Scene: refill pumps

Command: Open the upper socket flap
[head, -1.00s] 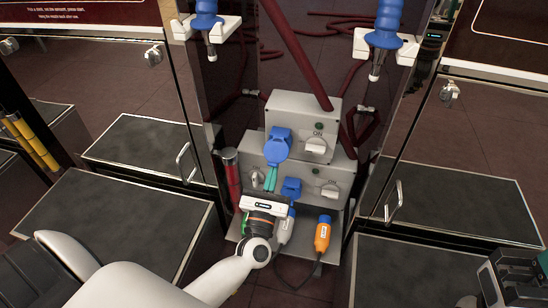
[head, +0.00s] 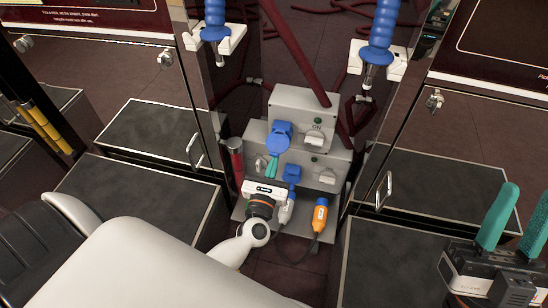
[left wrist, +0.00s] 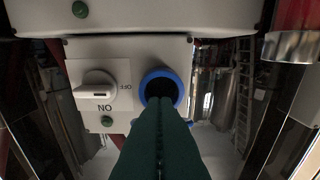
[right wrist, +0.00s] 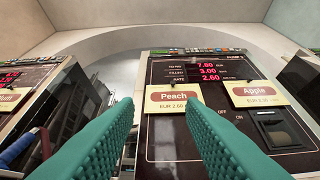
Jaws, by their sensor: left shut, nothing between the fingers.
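The upper socket's blue flap (head: 278,144) is on the left of the upper grey box (head: 301,102). It looks tilted out from the box face. My left gripper (head: 272,167) is shut and empty, its teal fingertips just below the flap; I cannot tell if they touch it. In the left wrist view, a blue ring with a dark inside (left wrist: 162,76) shows beyond the shut fingers (left wrist: 158,115), which hide its lower part. My right gripper (head: 500,222) is open and empty at the right; its fingers also stand apart in the right wrist view (right wrist: 160,105).
The lower grey box (head: 340,162) has another blue socket (head: 292,174) and a switch (head: 327,177). The upper switch (head: 314,139) is beside the flap. Dark red hoses hang behind; cabinets flank both sides.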

